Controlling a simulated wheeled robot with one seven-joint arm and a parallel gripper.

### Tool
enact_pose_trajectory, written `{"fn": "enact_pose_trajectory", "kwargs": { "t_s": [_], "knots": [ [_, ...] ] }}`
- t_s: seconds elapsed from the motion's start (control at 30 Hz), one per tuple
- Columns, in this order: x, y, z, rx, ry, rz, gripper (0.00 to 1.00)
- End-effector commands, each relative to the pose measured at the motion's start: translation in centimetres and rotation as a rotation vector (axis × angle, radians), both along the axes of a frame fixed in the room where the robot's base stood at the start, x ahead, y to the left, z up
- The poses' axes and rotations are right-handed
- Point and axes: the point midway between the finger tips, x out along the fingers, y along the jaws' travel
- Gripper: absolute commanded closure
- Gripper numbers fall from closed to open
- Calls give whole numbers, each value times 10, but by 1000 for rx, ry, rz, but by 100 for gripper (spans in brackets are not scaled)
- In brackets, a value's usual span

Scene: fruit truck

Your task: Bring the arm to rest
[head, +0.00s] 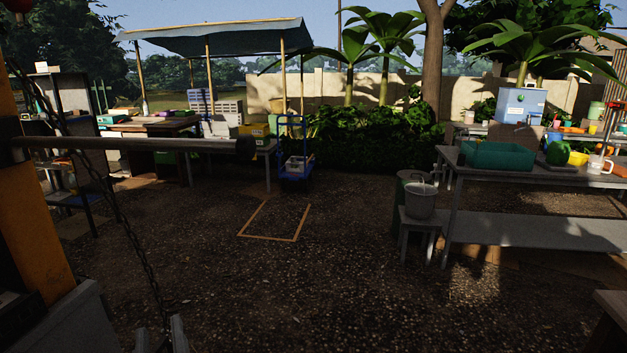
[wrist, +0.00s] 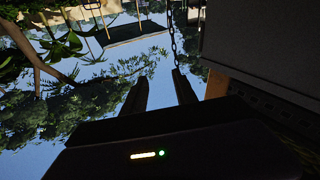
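My gripper (head: 160,332) shows at the bottom left edge of the head view, with only its two fingertips in the picture. In the wrist view the two fingers of my gripper (wrist: 160,75) stand apart with nothing between them. The wrist picture is upside down, with sky and trees beyond the fingers. The rest of my arm is out of the head view.
A dark chain (head: 125,225) hangs close to my fingertips; a chain also shows in the wrist view (wrist: 173,35). An orange post (head: 35,215) and a horizontal bar (head: 130,143) are at left. A table (head: 490,175) stands right. The middle ground is clear.

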Motion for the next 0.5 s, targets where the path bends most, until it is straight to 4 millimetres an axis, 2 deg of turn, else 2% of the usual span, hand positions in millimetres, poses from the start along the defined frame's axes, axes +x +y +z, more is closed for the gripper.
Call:
{"fn": "enact_pose_trajectory", "kwargs": {
  "t_s": [0.03,0.2,0.33,0.5],
  "knots": [
    [-4,-22,-17,-23,-3,9,66],
    [-27,-86,-53,-63,-23,38,66],
    [-51,-137,-73,-73,-26,39,66],
    [-88,-203,-87,-68,-18,13,66]
  ]
}}
